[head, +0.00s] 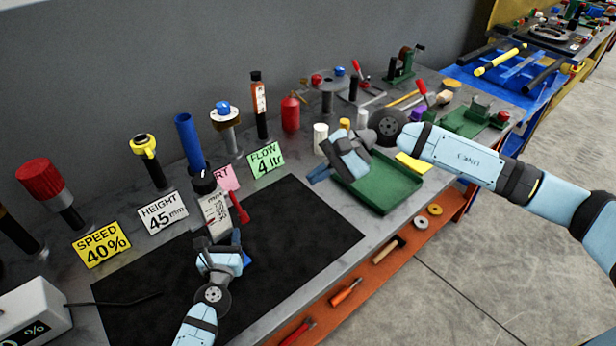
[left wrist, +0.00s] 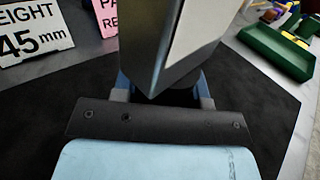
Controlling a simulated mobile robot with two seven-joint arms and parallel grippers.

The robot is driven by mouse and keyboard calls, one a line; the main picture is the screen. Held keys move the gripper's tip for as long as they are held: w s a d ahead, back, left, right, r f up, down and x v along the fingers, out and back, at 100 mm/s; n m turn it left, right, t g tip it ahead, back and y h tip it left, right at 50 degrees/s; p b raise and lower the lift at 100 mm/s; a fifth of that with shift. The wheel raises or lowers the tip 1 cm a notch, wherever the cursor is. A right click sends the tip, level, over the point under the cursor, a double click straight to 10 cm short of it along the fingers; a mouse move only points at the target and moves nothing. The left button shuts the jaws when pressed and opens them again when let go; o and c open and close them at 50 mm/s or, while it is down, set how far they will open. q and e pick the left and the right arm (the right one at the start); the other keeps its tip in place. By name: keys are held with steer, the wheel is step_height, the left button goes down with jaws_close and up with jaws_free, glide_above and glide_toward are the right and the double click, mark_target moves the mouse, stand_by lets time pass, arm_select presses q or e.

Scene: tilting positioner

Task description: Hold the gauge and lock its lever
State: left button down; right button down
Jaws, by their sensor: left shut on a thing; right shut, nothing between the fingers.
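The gauge (head: 214,215) is a pale upright block with printed marks and a dark round top, over the black mat in the head view. Its red lever (head: 238,207) sticks out on its right side, angled. My left gripper (head: 232,245) is shut on the gauge's lower part. In the left wrist view the gauge (left wrist: 170,45) rises as a grey body with a white face between the fingers; its lever is not visible there. Whether its base touches the mat is hidden. My right gripper (head: 318,175) is shut and empty, right of the gauge, near the green tray.
A green tray (head: 378,192) stands to the right. Signs for speed (head: 101,244), height (head: 162,213) and flow (head: 265,160) line the mat's back edge, with a pink sign (head: 228,178) partly hidden behind the gauge. The black mat (head: 300,235) is clear right of the gauge.

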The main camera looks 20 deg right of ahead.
arm_select(q)
steer(key=c, duration=0.6)
jaws_free()
steer(key=shift+r, duration=0.1)
